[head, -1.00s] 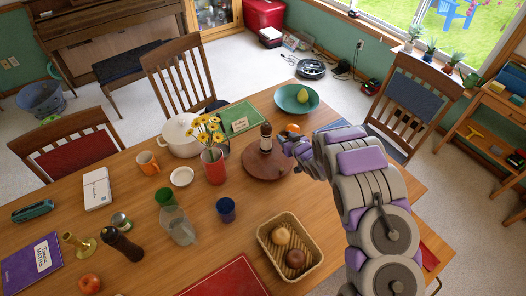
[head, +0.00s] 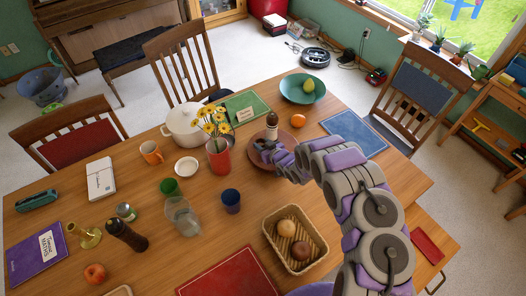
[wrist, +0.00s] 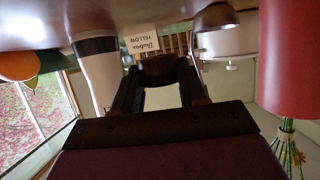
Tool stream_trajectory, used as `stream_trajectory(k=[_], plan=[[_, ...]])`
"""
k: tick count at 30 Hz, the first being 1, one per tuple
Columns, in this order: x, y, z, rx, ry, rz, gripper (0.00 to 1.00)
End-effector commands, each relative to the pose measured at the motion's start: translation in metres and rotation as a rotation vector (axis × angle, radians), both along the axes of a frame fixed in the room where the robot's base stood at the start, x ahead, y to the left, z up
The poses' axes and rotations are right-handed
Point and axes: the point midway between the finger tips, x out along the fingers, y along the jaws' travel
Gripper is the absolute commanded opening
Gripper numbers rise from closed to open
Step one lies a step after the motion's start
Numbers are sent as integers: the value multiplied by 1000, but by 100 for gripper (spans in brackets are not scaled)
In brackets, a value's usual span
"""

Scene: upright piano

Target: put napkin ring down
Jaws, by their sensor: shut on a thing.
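My gripper (head: 262,148) is low over the round wooden board (head: 287,163) on the table, just in front of a white and dark brown bottle (head: 271,124). In the wrist view, which is upside down, my gripper (wrist: 163,88) is shut on a small dark brown piece, which I take to be the napkin ring (wrist: 163,68). The bottle (wrist: 97,65) stands beside the jaws there. In the head view my wrist hides the ring. I cannot tell whether the ring touches the board.
A red vase with yellow flowers (head: 219,156) stands close to the left of the board. An orange (head: 298,121), a teal bowl (head: 302,88) and a blue mat (head: 355,134) lie beyond it. A grey dome-shaped thing (wrist: 215,17) and a white pot (wrist: 228,42) show near the jaws.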

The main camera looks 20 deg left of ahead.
Motion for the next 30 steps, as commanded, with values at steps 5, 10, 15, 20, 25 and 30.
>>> stream_trajectory(k=[5, 10, 15, 20, 25, 30], plan=[[-1, -3, -16, 3, 4, -1, 14], [0, -3, -37, 2, 3, -2, 14], [-1, -1, -41, -1, 1, 0, 14], [0, -1, -41, -2, 1, 0, 14], [0, -1, -42, -1, 1, 0, 54], [0, -2, -41, 1, 1, 0, 68]])
